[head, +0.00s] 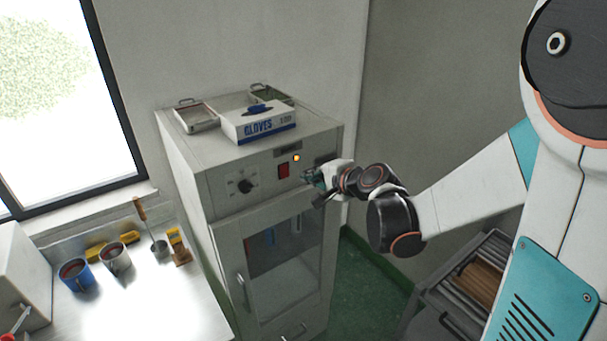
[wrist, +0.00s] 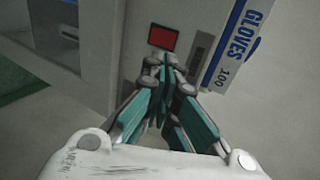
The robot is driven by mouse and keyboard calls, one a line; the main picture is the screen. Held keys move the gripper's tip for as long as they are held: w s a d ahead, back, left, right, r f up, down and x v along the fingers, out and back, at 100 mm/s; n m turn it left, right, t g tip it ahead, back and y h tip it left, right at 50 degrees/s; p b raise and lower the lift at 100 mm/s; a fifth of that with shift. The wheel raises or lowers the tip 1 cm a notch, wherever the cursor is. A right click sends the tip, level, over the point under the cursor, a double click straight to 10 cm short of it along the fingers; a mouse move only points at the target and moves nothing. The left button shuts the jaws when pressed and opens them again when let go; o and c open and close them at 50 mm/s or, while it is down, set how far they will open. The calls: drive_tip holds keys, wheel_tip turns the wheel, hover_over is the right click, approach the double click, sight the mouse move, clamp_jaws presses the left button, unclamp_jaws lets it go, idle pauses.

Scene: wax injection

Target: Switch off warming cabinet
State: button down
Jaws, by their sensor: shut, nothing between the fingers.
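The warming cabinet (head: 205,165) stands against the wall in the head view, its glass door closed. Its upper panel carries a dial (head: 243,186), a red switch (head: 283,171) and a lit orange lamp (head: 296,158). My gripper (head: 308,177) is shut and empty, in front of the panel just right of the red switch. In the wrist view the shut fingertips (wrist: 165,62) appear just below the red switch (wrist: 163,37). I cannot tell whether they touch the panel. The lamp does not show in the wrist view.
A glove box (head: 260,125) and metal trays (head: 196,116) sit on top of the cabinet. A bench with a blue mug (head: 76,273) and other cups is at left. A drawer unit (head: 465,285) stands at lower right. Green floor shows between it and the cabinet.

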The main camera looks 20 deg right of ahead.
sight(288, 173)
drive_tip(key=v, duration=0.3)
drive_tip(key=shift+s+r, duration=0.15)
drive_tip(key=shift+s, duration=0.1)
drive_tip(key=shift+d, duration=0.1)
drive_tip(key=b, duration=0.3)
drive_tip(key=f+b, duration=0.1)
drive_tip(key=b, duration=0.2)
drive_tip(key=shift+s+d+f, duration=0.2)
drive_tip(key=shift+s+d, duration=0.05)
drive_tip(key=shift+s+r, duration=0.1)
drive_tip(key=b+x, duration=0.1)
drive_tip(key=x, duration=1.3)
drive_tip(key=shift+b, duration=0.35)
